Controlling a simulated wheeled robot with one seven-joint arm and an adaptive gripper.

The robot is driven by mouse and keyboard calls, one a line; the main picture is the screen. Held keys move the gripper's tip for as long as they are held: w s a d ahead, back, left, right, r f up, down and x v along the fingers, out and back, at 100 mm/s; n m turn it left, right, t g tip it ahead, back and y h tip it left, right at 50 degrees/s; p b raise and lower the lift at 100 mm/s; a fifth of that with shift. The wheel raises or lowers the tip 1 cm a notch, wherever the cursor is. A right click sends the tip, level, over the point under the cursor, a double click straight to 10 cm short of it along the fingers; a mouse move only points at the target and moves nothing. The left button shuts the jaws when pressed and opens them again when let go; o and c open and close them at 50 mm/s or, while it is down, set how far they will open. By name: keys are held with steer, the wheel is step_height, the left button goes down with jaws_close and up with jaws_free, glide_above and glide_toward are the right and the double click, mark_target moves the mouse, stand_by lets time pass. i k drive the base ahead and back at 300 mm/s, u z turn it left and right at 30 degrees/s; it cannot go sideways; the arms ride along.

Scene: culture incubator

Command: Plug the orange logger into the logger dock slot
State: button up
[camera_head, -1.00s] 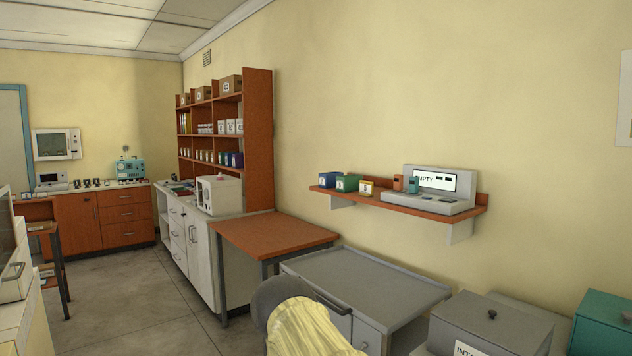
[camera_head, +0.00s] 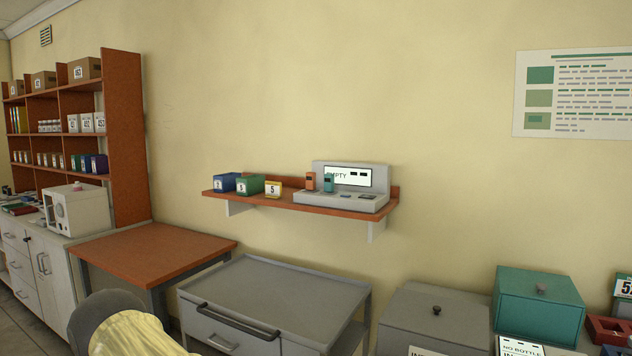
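The orange logger (camera_head: 310,181) is a small upright block on the wall shelf, at the left part of the logger dock (camera_head: 352,202). I cannot tell whether it sits in a slot or stands in front of the dock. A teal logger (camera_head: 328,183) stands just right of it. The dock is a grey unit with a raised back and a lit screen (camera_head: 347,176) reading "EMPTY"; dark marks show on its deck to the right. My gripper is not in view.
Grey (camera_head: 435,310) and teal (camera_head: 540,305) lidded boxes are at the lower right.

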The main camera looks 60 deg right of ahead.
mark_target(311, 176)
steer(key=z, duration=0.75)
steer(key=i, duration=0.8)
steer(key=z, duration=0.95)
